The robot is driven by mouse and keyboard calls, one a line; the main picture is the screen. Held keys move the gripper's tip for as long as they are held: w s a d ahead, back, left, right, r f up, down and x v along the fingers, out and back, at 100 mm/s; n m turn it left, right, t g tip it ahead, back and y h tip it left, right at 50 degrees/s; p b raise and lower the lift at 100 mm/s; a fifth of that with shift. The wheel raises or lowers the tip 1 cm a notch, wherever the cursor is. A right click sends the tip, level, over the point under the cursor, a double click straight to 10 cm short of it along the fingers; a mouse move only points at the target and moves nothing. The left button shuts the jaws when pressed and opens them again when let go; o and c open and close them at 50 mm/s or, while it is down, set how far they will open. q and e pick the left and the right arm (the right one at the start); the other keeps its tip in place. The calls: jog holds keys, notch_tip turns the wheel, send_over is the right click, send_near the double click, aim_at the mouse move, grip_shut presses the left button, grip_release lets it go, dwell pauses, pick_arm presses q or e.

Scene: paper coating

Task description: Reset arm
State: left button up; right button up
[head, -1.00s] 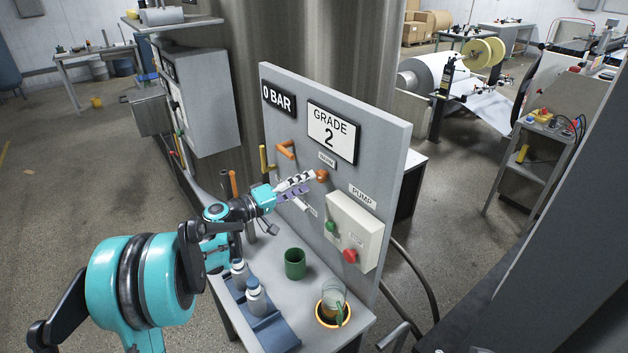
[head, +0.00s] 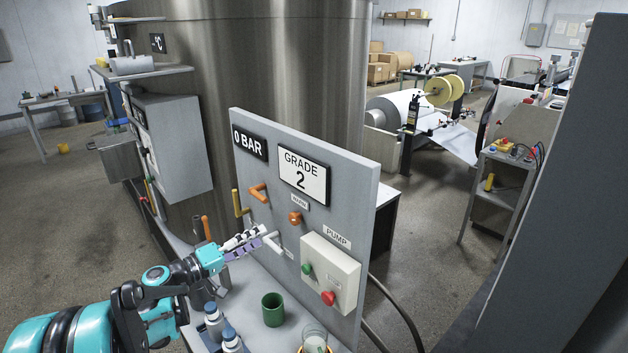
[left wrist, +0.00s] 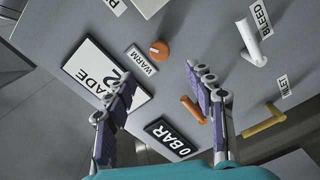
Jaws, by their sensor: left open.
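My left gripper (head: 245,243) is in front of the grey control panel (head: 340,185), left of the orange WARM knob (head: 295,217) in the head view. Its jaws are open and empty. In the left wrist view, the fingers of my left gripper (left wrist: 160,78) stand apart, facing the panel with nothing between them. The WARM knob (left wrist: 159,50) shows beyond them, apart from the fingers. A white handle (head: 272,242) is just right of the fingertips in the head view; I cannot tell if they touch. My right gripper is not in view.
The panel carries an orange handle (head: 258,191), a yellow handle (head: 238,202) and a pump box (head: 330,270) with green and red buttons. A green cup (head: 273,310), blue-capped bottles (head: 213,322) and a glass beaker (head: 314,338) stand below. A steel tank (head: 290,80) is behind.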

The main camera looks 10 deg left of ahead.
pick_arm(q)
jog(key=s+d+f+m+g+y+b, duration=0.15)
jog(key=s+d+f+g+y, duration=0.35)
jog(key=s+d, duration=0.6)
jog(key=s+f+m+g+y, duration=0.1)
jog(key=s+f+y, duration=0.2)
jog(key=s, duration=0.5)
jog(key=s+f+m+g+y+b, duration=0.1)
jog(key=s+f+m+y, duration=0.1)
jog(key=s+f, duration=0.3)
jog(key=s+y, duration=0.1)
jog(key=s, duration=0.2)
jog(key=shift+s+a+f, duration=0.15)
jog(key=shift+a+f, duration=0.1)
jog(key=shift+a, duration=0.1)
